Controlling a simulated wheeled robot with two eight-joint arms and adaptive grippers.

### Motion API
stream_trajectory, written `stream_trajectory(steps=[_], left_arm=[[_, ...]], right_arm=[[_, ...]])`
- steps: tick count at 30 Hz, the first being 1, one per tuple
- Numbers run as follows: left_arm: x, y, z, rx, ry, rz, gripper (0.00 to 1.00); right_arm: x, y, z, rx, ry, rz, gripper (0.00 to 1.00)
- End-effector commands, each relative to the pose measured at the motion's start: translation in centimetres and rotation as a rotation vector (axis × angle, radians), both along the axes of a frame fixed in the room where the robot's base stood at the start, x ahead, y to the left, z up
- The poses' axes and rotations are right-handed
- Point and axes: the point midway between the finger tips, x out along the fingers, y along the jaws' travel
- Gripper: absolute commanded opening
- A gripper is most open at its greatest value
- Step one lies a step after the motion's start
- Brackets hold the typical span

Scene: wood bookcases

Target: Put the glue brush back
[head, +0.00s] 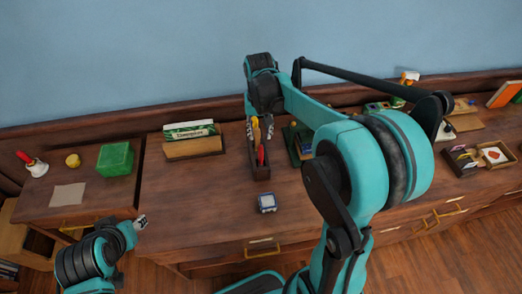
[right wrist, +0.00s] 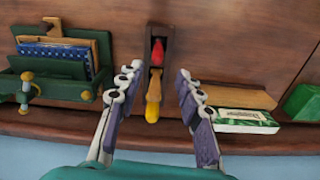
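A narrow dark wooden tray (head: 260,171) lies on the desk below my right gripper (head: 262,132). It holds a red piece (right wrist: 158,50) and a yellow piece (right wrist: 153,97); I cannot tell whether either belongs to the glue brush. In the right wrist view, my right gripper's fingers (right wrist: 157,105) are spread apart, one on each side of the yellow piece, with visible gaps and nothing held. My left gripper (head: 140,222) is low at the left, away from the tray, in front of the desk; its fingers are too small to read.
A green box (head: 115,158) and a red-handled white object (head: 33,164) stand at the left. A green-and-white box (head: 190,130) sits on a wooden stand left of the tray. A green organizer (right wrist: 55,82) stands close beside it. A small blue-white item (head: 267,203) lies in front.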

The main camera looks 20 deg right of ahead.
Motion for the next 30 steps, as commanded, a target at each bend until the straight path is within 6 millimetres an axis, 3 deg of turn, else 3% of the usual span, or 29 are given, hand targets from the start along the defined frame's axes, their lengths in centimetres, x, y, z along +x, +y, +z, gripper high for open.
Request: stream_trajectory(steps=[6, 12, 21, 30], left_arm=[[0.0, 0.0, 0.0, 0.0, 0.0, 0.0, 0.4], [0.0, 0.0, 0.0, 0.0, 0.0, 0.0, 0.4], [0.0, 0.0, 0.0, 0.0, 0.0, 0.0, 0.4], [0.0, 0.0, 0.0, 0.0, 0.0, 0.0, 0.4]], right_arm=[[-4.1, 2.1, 2.7, -0.018, -0.132, 0.085, 0.36], [-8.4, 3.9, 4.1, -0.042, -0.281, 0.178, 0.36], [-14.1, 6.1, 3.5, -0.083, -0.492, 0.304, 0.36], [-16.1, 6.8, 2.5, -0.104, -0.586, 0.357, 0.36]])
